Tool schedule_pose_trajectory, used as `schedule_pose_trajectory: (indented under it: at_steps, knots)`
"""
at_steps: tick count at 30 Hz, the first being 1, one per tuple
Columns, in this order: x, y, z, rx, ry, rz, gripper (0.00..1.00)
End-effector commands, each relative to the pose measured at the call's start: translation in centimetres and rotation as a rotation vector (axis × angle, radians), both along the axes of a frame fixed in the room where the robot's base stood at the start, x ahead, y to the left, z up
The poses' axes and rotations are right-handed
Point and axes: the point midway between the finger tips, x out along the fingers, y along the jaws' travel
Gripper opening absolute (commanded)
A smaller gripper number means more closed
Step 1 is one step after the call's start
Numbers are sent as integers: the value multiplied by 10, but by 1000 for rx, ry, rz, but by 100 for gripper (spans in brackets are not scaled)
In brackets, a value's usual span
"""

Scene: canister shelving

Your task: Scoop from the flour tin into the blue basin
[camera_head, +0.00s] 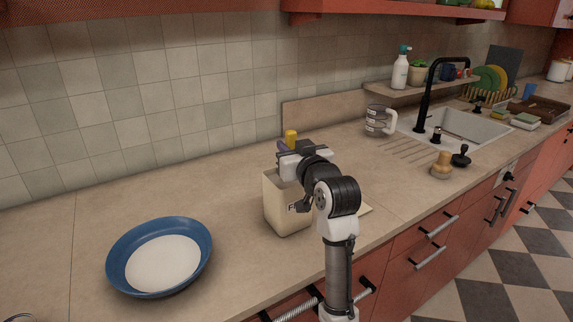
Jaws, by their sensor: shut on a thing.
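The flour tin (283,208) is a cream, square tin standing upright on the counter in the middle of the view. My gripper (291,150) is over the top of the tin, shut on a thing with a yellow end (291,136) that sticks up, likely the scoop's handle. The lower part of that thing is hidden, and I cannot tell how deep it sits in the tin. The blue basin (118,245) is on the counter at the left, apart from the tin, with a pale white inside.
The counter (100,205) is clear between basin and tin. A pale flat piece lies right of the tin, partly behind my arm. A measuring jug (377,121), a wooden-knobbed item (441,166), a black item (461,156) and the sink (465,128) are farther right.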

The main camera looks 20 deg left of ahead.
Motion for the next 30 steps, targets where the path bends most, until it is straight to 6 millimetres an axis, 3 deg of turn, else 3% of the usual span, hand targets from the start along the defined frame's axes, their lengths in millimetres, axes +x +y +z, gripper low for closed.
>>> schedule_pose_trajectory:
  at_steps: [3, 5, 6, 9, 10, 30]
  knots:
    - [-2, 0, 49, 2, -25, 0, 0]
    - [-1, 0, 60, 2, -17, 0, 0]
    - [-1, 0, 56, 2, -11, 0, 0]
    - [0, 0, 11, 2, 3, 0, 0]
    - [-1, -1, 4, 3, 0, 0, 0]
    - [-1, 0, 6, 2, -10, 0, 0]
